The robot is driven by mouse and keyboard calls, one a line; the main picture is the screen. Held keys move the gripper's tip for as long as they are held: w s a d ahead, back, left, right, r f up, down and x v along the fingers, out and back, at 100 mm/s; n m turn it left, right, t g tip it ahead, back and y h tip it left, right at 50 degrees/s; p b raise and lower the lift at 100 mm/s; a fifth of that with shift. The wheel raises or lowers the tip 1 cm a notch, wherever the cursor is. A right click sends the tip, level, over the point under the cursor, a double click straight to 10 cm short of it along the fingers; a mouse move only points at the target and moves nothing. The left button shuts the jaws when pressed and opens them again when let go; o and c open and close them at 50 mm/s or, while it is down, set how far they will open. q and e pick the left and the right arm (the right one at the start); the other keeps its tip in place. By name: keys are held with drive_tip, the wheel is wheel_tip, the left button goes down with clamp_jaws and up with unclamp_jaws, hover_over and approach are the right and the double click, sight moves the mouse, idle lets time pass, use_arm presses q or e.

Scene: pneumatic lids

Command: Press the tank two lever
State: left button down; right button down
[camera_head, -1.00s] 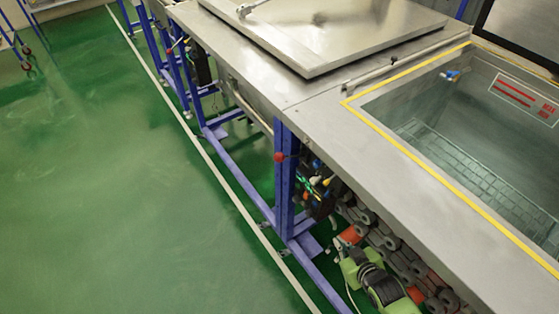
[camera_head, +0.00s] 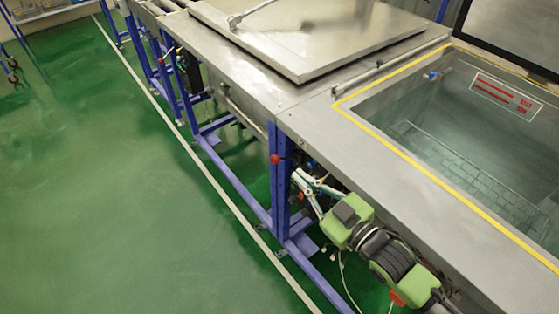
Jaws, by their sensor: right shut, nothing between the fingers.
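My right gripper (camera_head: 299,179), with pale fingers on a green and black wrist, is shut and empty. It is in front of the steel bench, just right of a blue frame post (camera_head: 281,180). A red knob (camera_head: 275,159) sits on that post, slightly up and left of the fingertips, and they look apart in the picture. I cannot tell for sure which part is the tank two lever. The valve parts under the bench are mostly hidden behind my right gripper. My left gripper is not in view.
An open tank (camera_head: 440,130) with a yellow border is at the right. A closed steel lid (camera_head: 310,35) covers the tank beside it. The green floor (camera_head: 130,210) at the left is clear.

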drive_tip(key=p, duration=0.2)
hover_over(278, 159)
drive_tip(key=s, duration=0.4)
drive_tip(key=f, duration=0.1)
drive_tip(key=w+f, duration=0.1)
drive_tip(key=shift+f, duration=0.3)
drive_tip(key=shift+w+d+f, duration=0.1)
drive_tip(key=shift+w+f, duration=0.05)
drive_tip(key=shift+f, duration=0.3)
drive_tip(key=shift+w+d+f, duration=0.1)
drive_tip(key=shift+w+f, duration=0.05)
drive_tip(key=shift+f, duration=0.3)
